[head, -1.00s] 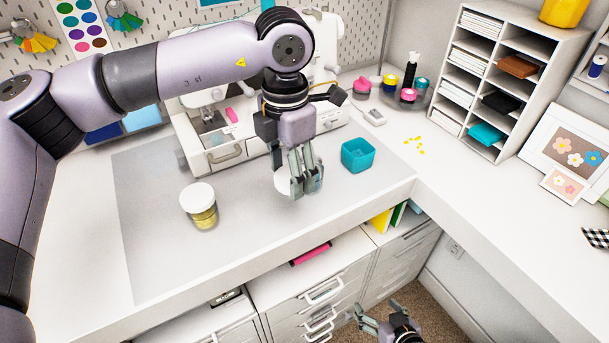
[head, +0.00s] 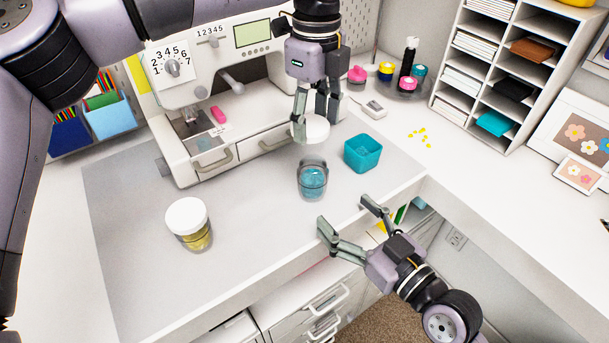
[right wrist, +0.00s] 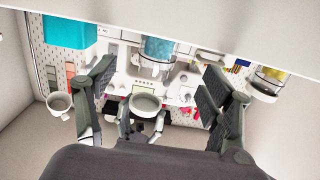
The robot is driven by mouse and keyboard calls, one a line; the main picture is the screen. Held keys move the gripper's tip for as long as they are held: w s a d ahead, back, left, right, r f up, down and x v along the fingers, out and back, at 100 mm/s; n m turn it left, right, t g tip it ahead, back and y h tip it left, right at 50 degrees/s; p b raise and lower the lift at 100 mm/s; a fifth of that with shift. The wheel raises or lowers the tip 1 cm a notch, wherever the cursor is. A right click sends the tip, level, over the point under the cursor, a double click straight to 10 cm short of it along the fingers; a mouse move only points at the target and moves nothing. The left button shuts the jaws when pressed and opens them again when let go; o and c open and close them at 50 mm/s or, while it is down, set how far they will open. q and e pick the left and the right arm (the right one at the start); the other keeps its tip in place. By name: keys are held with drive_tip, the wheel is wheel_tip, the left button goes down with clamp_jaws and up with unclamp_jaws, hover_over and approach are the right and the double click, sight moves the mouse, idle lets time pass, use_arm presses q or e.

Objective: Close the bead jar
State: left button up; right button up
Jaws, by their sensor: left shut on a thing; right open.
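The bead jar (head: 312,183) is clear with blue beads and stands upright and open on the grey mat. My left gripper (head: 316,122) is shut on a round white lid (head: 316,131), held behind and above the jar, apart from it. My right gripper (head: 346,218) is open and empty, in front of the jar near the table edge. In the right wrist view the jar (right wrist: 158,50) shows beyond the spread fingers of my right gripper (right wrist: 158,72), and the lid's underside (right wrist: 147,103) shows between them.
A jar of yellow beads (head: 190,222) with a white lid stands to the left. A teal box (head: 362,153) stands close to the right of the bead jar. The sewing machine (head: 215,110) is behind. Loose yellow beads (head: 419,137) lie at the right. The mat's front is clear.

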use_arm(q)
drive_tip(key=shift+s+d+r, duration=0.3)
drive_tip(key=shift+s+d, duration=0.2)
drive_tip(key=shift+s, duration=0.15)
drive_tip(key=shift+w+a+f, duration=0.1)
drive_tip(key=shift+w+a, duration=0.05)
drive_tip(key=shift+w, duration=0.05)
use_arm(e)
drive_tip(key=x, duration=1.1)
drive_tip(key=shift+w+r, duration=0.1)
drive_tip(key=shift+c, duration=0.6)
clamp_jaws()
use_arm(q)
hover_over(312, 178)
drive_tip(key=w, duration=0.2)
drive_tip(key=shift+w+d+f, duration=0.1)
drive_tip(key=shift+d+f, duration=0.1)
drive_tip(key=shift+f, duration=1.05)
drive_tip(key=shift+w+d+f, duration=0.1)
drive_tip(key=shift+d+f, duration=0.05)
drive_tip(key=shift+f, duration=1.1)
drive_tip(key=shift+f, duration=0.85)
drive_tip(key=shift+f, duration=0.6)
